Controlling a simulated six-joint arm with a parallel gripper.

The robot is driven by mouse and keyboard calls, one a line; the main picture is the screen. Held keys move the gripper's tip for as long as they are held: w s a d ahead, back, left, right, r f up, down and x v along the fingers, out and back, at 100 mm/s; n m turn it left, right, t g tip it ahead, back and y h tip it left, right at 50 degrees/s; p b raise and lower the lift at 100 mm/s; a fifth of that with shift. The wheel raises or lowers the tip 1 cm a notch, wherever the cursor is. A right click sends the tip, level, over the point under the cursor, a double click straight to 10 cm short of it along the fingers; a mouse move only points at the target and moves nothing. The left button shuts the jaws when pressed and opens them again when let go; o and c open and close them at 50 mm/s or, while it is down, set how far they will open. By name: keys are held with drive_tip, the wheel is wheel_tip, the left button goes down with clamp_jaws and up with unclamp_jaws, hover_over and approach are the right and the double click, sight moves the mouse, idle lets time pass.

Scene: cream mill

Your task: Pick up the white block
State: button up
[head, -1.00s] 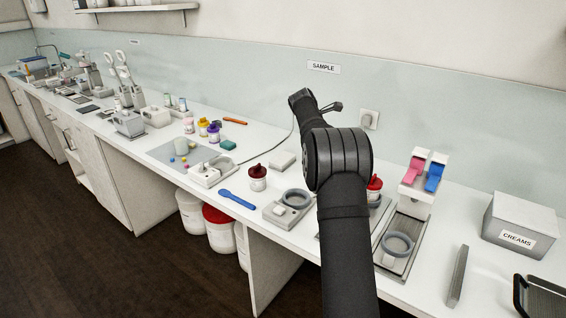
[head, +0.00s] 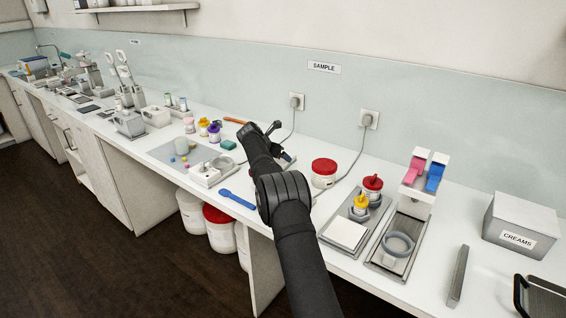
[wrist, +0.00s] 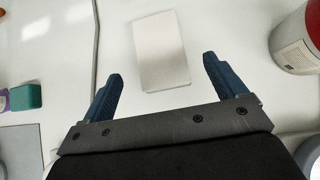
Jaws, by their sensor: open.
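The white block (wrist: 162,48) is a flat rectangular slab lying on the white counter in the wrist view. My gripper (wrist: 162,70) is open and empty, its two blue fingers spread apart. The block lies just beyond the fingertips, in line with the gap between them, with its near end close to the tips. In the head view my gripper (head: 287,158) reaches over the counter near the back wall, and my arm hides the block there.
A red-lidded tub (head: 323,172) stands close on the right, also in the wrist view (wrist: 295,48). A cable (wrist: 95,50) runs left of the block. A teal block (head: 228,145) lies farther left. A blue spoon (head: 238,199) lies near the front edge.

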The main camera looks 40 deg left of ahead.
sight(279, 161)
drive_tip(key=f, duration=0.1)
drive_tip(key=w+f, duration=0.1)
drive_tip(key=f, duration=0.1)
drive_tip(key=shift+w+f, duration=0.15)
drive_tip(key=shift+f, duration=0.15)
drive_tip(key=shift+w+f, duration=0.35)
drive_tip(key=shift+w, duration=0.05)
drive_tip(key=c, duration=1.1)
drive_tip(key=shift+r, duration=0.1)
